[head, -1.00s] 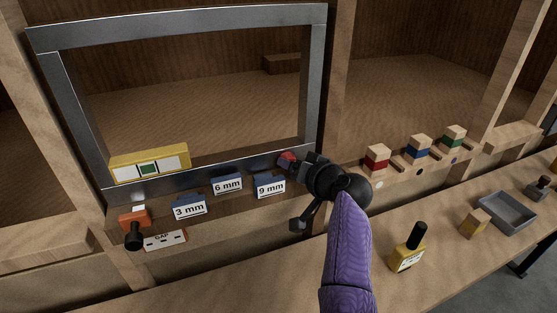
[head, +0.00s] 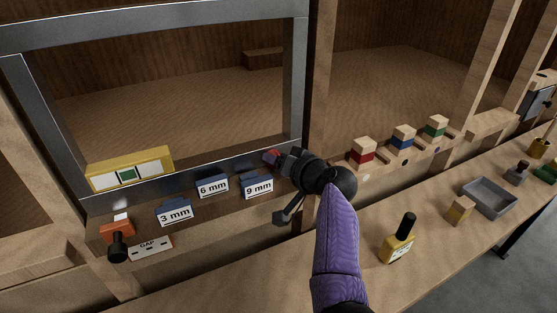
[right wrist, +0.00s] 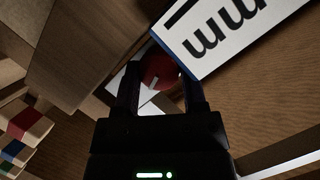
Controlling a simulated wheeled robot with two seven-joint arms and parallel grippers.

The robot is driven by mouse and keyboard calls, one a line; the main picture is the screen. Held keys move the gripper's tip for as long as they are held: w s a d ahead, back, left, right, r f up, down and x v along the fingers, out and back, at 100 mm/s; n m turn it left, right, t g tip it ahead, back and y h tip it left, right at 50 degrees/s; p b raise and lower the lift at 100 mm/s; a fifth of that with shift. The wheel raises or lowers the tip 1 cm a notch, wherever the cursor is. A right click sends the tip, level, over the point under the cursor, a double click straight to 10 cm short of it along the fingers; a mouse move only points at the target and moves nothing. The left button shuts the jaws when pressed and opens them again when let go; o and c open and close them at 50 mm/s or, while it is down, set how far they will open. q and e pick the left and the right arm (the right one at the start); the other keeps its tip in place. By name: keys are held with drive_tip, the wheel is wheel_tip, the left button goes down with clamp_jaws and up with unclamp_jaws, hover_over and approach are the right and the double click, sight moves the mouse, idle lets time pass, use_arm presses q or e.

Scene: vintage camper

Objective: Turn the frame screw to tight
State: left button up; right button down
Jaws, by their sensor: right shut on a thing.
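A grey metal window frame (head: 295,80) stands upright behind the ledge, on the left of the head view. A red screw head (head: 271,156) sits at its lower right corner; it is mostly hidden by my right gripper. My right gripper (head: 278,157) reaches the screw from the right and is shut on it. In the right wrist view, the round red screw (right wrist: 160,68) with a light mark lies between my two dark fingers (right wrist: 160,85). I cannot tell how far the screw is turned. My left gripper is not in view.
A 9 mm block (head: 257,187) sits just below the screw, close to my fingers. Beside it are a 6 mm block (head: 212,186) and a 3 mm block (head: 175,213). A yellow level (head: 130,170) rests at the frame's lower left. A yellow bottle (head: 398,247) stands on the bench.

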drive_tip(key=shift+c, duration=2.1)
unclamp_jaws()
drive_tip(key=shift+s+d+r+p, duration=0.15)
drive_tip(key=shift+s+d+p, duration=0.1)
drive_tip(key=shift+s+p, duration=0.05)
drive_tip(key=p+v, duration=0.2)
drive_tip(key=v, duration=0.7)
drive_tip(key=shift+p, duration=0.4)
